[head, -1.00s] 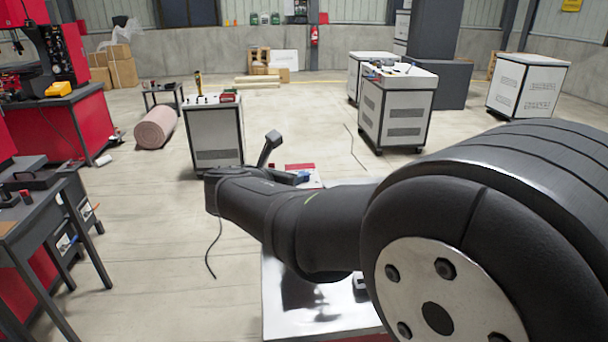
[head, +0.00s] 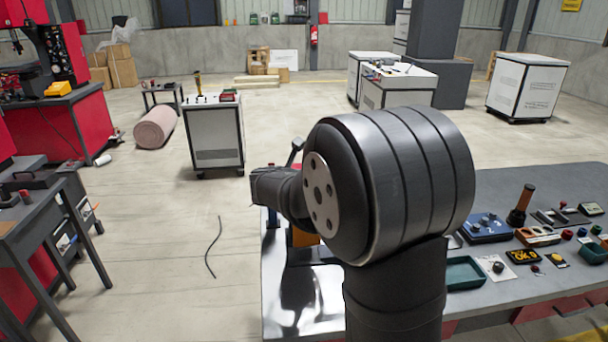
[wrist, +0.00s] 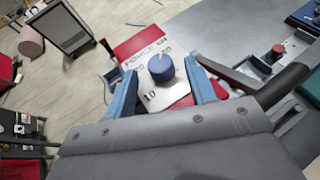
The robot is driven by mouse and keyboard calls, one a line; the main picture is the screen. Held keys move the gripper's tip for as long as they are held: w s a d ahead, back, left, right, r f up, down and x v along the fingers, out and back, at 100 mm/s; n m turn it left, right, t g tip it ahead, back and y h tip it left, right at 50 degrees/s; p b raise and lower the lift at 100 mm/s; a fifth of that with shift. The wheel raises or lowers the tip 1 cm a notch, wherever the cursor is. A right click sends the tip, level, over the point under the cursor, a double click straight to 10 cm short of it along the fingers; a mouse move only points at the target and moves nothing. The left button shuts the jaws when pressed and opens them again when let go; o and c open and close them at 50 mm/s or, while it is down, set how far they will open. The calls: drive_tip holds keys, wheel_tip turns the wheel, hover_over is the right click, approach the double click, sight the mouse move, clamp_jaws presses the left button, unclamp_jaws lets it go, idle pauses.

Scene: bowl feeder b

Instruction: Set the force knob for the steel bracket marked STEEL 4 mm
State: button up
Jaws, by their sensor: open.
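A blue knob (wrist: 161,67) stands on a white dial plate (wrist: 172,93) with printed numbers; a 10 reads clearly near its lower left. A gap shows between each finger and the knob. In the head view my arm hides the knob and most of the gripper. I cannot make out a bracket marked STEEL 4 mm in either view.
The grey bench right of my arm carries a green tray (head: 451,283), a blue box (head: 485,229), a small OK display (head: 523,257) and several small parts. A shiny metal plate (head: 325,322) lies at the bench's left. In the wrist view, a grey fixture stands right of the knob.

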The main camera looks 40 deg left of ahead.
drive_tip(key=shift+x, duration=1.2)
drive_tip(key=c, duration=1)
